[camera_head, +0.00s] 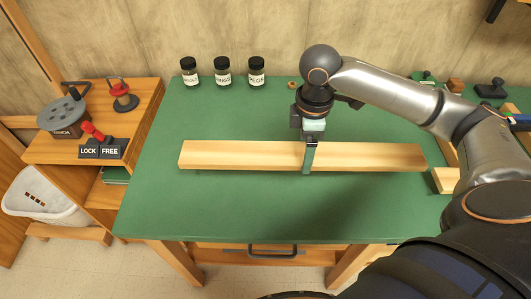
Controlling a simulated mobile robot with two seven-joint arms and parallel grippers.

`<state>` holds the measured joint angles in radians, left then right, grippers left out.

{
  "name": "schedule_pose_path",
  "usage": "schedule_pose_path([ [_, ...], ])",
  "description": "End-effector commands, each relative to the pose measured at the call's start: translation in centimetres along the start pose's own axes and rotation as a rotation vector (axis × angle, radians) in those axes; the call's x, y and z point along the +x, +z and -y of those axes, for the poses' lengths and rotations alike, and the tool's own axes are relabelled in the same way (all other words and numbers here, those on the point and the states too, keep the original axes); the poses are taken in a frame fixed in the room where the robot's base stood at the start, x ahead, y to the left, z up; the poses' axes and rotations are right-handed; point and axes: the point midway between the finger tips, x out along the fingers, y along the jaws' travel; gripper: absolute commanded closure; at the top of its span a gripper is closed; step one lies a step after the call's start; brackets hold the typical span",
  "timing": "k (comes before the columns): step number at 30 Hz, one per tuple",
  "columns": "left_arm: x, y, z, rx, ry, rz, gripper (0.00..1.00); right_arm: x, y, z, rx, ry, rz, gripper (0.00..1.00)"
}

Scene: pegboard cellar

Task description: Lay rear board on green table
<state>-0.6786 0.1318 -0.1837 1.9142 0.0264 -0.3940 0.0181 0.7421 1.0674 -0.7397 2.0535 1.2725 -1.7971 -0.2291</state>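A long pale wooden board (230,155) stretches left to right across the middle of the green table (200,215). My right gripper (309,155) comes down on it from above, a little right of its middle. One finger shows against the board's near face; the far finger is hidden. The gripper appears shut on the board. I cannot tell whether the board touches the table or is just above it. A dark shadow lies on the table in front of it. My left gripper is not in view.
Several dark-lidded jars, including one jar (222,72), stand along the back edge. Another wood piece (446,181) shows at right, partly behind my arm. A side shelf (140,125) at left holds a LOCK/FREE switch (99,150). The table's front left is clear.

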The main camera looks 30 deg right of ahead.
Motion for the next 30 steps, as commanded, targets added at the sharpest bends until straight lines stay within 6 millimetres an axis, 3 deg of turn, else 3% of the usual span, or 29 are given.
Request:
schedule_pose_path([
  [9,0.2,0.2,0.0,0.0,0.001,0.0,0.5,3.3,-5.9,-4.2,0.0,-0.001,-0.004,1.0],
  [15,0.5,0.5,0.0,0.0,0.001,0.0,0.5,6.9,-8.0,-5.9,0.0,-0.001,-0.002,1.0],
  [25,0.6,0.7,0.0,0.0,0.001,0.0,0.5,8.8,-9.3,-7.0,0.0,0.001,-0.003,1.0],
  [30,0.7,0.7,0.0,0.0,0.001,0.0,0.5,11.3,-9.2,-6.9,0.0,0.0,0.001,1.0],
])
